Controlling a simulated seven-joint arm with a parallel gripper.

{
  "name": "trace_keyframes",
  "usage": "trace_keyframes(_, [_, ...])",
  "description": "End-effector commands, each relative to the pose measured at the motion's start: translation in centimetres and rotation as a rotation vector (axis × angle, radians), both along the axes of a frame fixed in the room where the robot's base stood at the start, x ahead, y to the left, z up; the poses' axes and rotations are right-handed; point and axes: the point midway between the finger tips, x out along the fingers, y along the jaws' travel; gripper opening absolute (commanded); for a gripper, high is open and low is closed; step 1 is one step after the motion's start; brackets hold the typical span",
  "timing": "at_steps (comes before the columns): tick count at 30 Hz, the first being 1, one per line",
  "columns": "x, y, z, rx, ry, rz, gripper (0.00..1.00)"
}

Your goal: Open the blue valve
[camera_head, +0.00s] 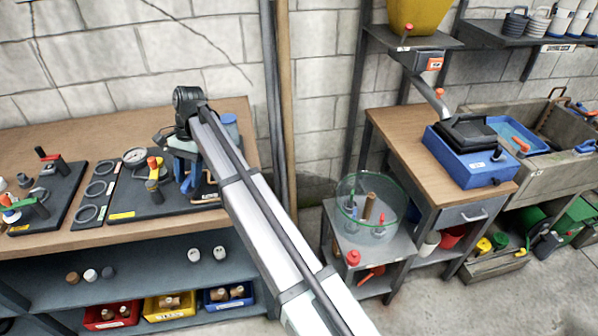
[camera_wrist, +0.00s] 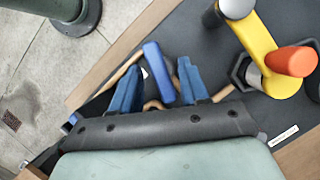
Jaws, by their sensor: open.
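The blue valve's handle (camera_wrist: 158,72) shows in the wrist view as a flat blue bar, tilted slightly. Tan pipe pieces (camera_wrist: 122,74) show near it, and its body is mostly hidden by my gripper. My gripper (camera_wrist: 160,66) has blue fingers and is open. One finger is on each side of the handle, with a visible gap on both sides; I cannot see contact. In the head view my gripper (camera_head: 193,178) is low over the right end of the workbench, and my arm hides much of the valve there.
A yellow lever with an orange knob (camera_wrist: 292,61) stands close to the right of my gripper on the dark board (camera_wrist: 215,60). In the head view, gauges and rings lie left on the wooden workbench (camera_head: 75,134). A glass bowl (camera_head: 350,190) stands on a lower stand to the right.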

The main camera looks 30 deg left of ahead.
Motion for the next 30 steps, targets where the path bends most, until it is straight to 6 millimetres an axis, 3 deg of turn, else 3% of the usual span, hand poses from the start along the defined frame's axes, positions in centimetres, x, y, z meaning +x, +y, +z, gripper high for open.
trace_keyframes(30, [-0.27, -0.72, -0.02, 0.001, 0.0, -0.932, 0.45])
